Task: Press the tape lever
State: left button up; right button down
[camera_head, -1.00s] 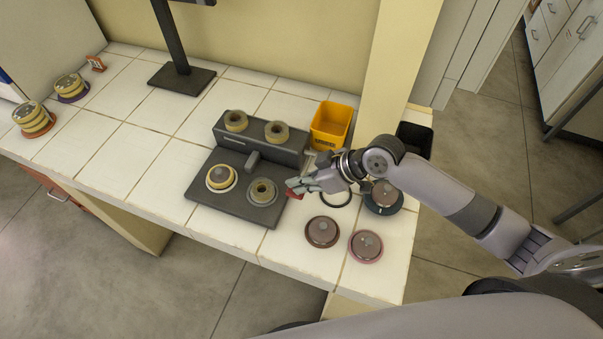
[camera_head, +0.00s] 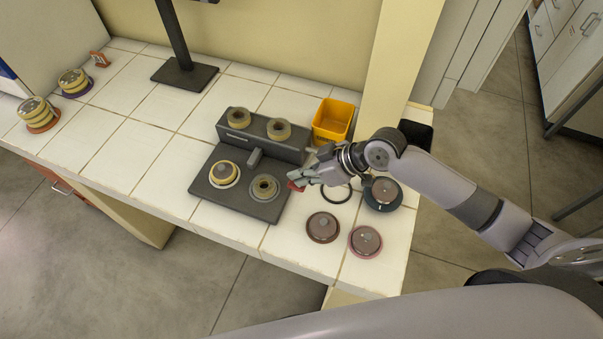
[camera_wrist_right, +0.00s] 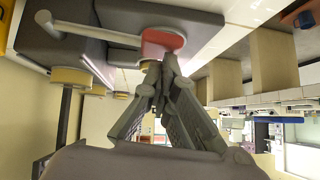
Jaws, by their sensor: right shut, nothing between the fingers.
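The tape lever shows in the right wrist view as a pale rod ending in a red pad (camera_wrist_right: 160,42), beside the dark grey device. In the head view only a bit of the red pad (camera_head: 296,186) shows at the device's right side, partly hidden by my fingers. The device (camera_head: 228,198) has a flat base and a raised back block. My right gripper (camera_head: 303,179) is shut and empty, close to the red pad. In the wrist view its fingertips (camera_wrist_right: 155,78) sit right by the pad; I cannot tell whether they touch. My left gripper is not in view.
A yellow bin (camera_head: 332,121) stands behind my gripper. Lidded dishes (camera_head: 323,227) lie near the front right counter edge. A stand (camera_head: 184,75) is at the back; the left tiles are mostly clear.

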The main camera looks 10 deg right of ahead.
jog(key=r+p, duration=0.4)
jog(key=shift+w+d+r, duration=0.1)
jog(key=shift+w+r, duration=0.1)
jog(key=shift+s+d+b, duration=0.2)
jog(key=shift+d+b, duration=0.35)
pick_arm(q)
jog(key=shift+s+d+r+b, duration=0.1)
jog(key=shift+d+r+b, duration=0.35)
jog(key=shift+b, duration=0.75)
pick_arm(e)
jog(key=v, duration=0.9)
jog(key=shift+a, duration=0.2)
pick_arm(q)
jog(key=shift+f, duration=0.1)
pick_arm(e)
jog(key=shift+s, duration=0.1)
